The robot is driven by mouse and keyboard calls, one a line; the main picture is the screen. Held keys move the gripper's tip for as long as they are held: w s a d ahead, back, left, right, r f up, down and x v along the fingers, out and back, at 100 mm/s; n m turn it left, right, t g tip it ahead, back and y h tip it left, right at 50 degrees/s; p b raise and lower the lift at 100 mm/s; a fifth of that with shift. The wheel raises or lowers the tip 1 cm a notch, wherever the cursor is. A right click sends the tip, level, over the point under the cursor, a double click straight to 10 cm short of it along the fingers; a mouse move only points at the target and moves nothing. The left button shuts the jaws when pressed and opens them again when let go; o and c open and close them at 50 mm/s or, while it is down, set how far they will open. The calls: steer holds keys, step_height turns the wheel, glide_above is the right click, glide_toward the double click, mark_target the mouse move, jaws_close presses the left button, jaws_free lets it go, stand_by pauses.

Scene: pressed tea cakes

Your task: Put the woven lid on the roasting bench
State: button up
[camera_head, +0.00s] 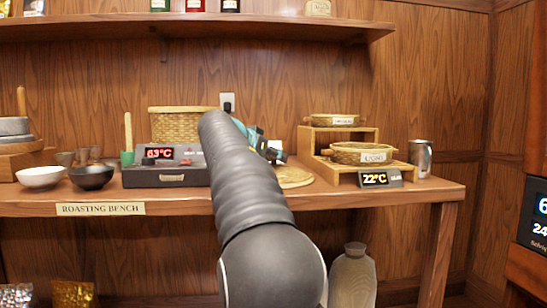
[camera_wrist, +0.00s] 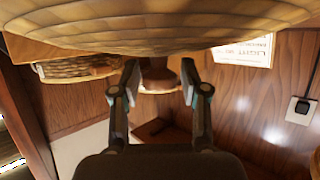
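The woven lid (camera_head: 295,177) shows as a flat pale disc at bench height right of my arm in the head view; my arm hides part of it. In the wrist view a large woven surface (camera_wrist: 165,30), which looks like this lid close up, fills the top, with a brown wooden knob (camera_wrist: 155,80) below it. My gripper (camera_wrist: 158,78) has one finger on each side of the knob, with narrow gaps that look open. My arm mostly hides the gripper in the head view. The roasting bench (camera_head: 180,208) carries a name label at its front left.
A round woven basket (camera_head: 178,126) stands behind a 63°C display box (camera_head: 172,174). Bowls (camera_head: 92,177) stand left. A small wooden stand (camera_head: 340,137) with labelled baskets, a 22°C display (camera_head: 380,179) and a metal cup (camera_head: 420,158) stand right. A wall outlet (camera_head: 227,102) is behind.

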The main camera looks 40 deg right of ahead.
steer(key=shift+r, duration=0.1)
steer(key=shift+r+p, duration=0.2)
steer(key=shift+p, duration=0.1)
steer(key=v, duration=1.2)
steer(key=shift+f, duration=0.1)
stand_by(1.8)
